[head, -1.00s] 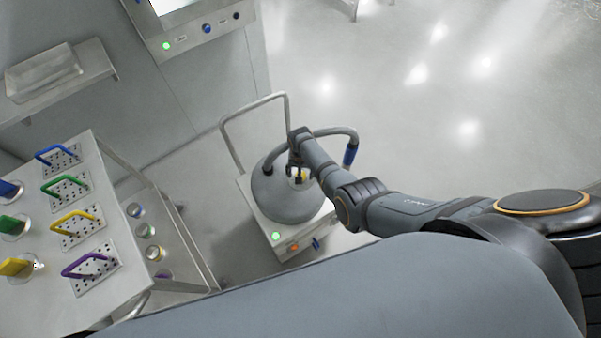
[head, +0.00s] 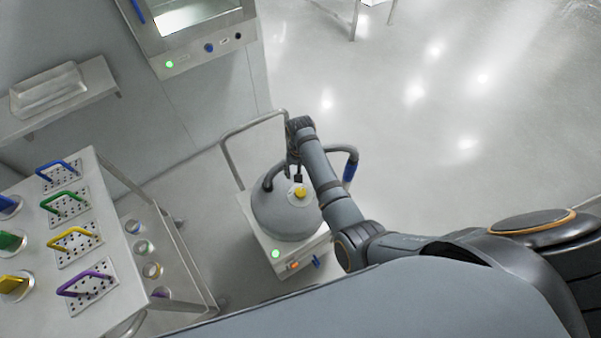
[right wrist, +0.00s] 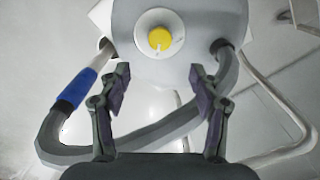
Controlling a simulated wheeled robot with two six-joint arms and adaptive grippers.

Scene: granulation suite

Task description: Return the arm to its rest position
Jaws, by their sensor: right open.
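My right arm comes in from the right in the head view, and its gripper (head: 297,171) is above the grey dome-shaped machine (head: 283,222). In the right wrist view the gripper (right wrist: 160,95) is open, its two fingers apart with nothing between them. A yellow knob (right wrist: 160,39) on a white dial sits on top of the dome, beyond the fingertips and apart from them. The yellow knob also shows in the head view (head: 300,192). My left gripper is not in view.
The dome stands on a wheeled cart with a push handle (head: 229,160) and a hose with a blue grip (head: 349,172). A trolley (head: 124,296) with coloured-handled perforated plates stands at left. A wall shelf (head: 60,105) and wall cabinet (head: 200,49) are behind. Open floor lies right.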

